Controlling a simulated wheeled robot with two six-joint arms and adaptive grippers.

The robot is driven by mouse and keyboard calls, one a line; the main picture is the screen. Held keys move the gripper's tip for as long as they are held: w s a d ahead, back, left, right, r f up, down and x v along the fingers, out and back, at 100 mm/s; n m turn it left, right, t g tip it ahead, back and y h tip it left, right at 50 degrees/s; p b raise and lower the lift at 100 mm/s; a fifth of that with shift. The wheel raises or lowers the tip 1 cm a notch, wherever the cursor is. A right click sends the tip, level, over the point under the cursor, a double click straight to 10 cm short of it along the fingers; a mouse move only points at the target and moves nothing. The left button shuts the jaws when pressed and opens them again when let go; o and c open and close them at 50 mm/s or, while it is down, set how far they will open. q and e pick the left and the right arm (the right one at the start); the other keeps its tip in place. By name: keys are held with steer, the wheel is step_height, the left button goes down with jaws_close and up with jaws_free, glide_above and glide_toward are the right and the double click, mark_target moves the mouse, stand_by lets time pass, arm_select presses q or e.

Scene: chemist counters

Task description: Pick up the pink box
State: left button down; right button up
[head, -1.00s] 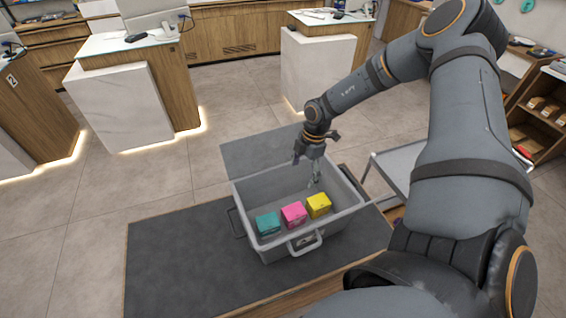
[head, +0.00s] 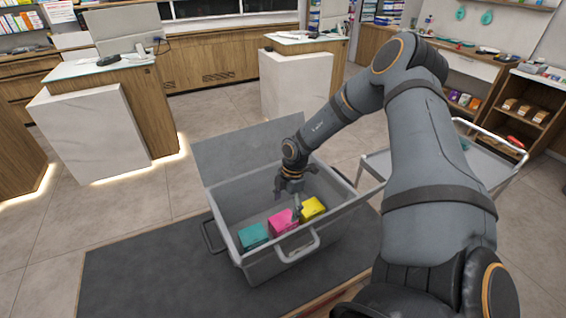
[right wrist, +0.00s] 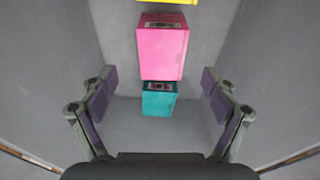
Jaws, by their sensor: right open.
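The pink box (head: 281,222) sits inside the grey crate (head: 246,268), between a teal box (head: 253,236) on its left and a yellow box (head: 312,208) on its right. In the right wrist view the gripper (right wrist: 160,105) is open and empty. The pink box (right wrist: 162,50) lies ahead of the fingers, with the teal box (right wrist: 159,101) nearer, between the fingers in the picture. The yellow box (right wrist: 168,2) is cut off at the top edge. My left gripper is not in view.
The crate's walls stand around the boxes, and its lid (head: 240,145) is open at the back. The crate stands on a dark surface (head: 130,270). A grey cart (head: 480,165) is at the right. Counters (head: 130,120) stand behind, with clear floor between.

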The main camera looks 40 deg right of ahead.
mark_target(284, 220)
step_height(284, 220, down, 3)
steer(key=shift+w+a+r, duration=0.1)
steer(key=shift+a, duration=0.05)
steer(key=f, duration=0.1)
steer(key=f+b, duration=0.1)
steer(key=f, duration=0.2)
steer(key=shift+s+a+f+b, duration=0.2)
steer(key=shift+a+f+b, duration=0.05)
steer(key=shift+a+b, duration=0.1)
steer(key=shift+w+a+f, duration=0.1)
steer(key=shift+w+f, duration=0.05)
steer(key=shift+f, duration=0.35)
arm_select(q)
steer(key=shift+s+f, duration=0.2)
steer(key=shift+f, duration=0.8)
arm_select(e)
steer(key=shift+r, duration=0.1)
steer(key=shift+c, duration=1.2)
steer(key=c, duration=1)
steer(key=shift+r, duration=0.1)
steer(key=shift+c, duration=0.2)
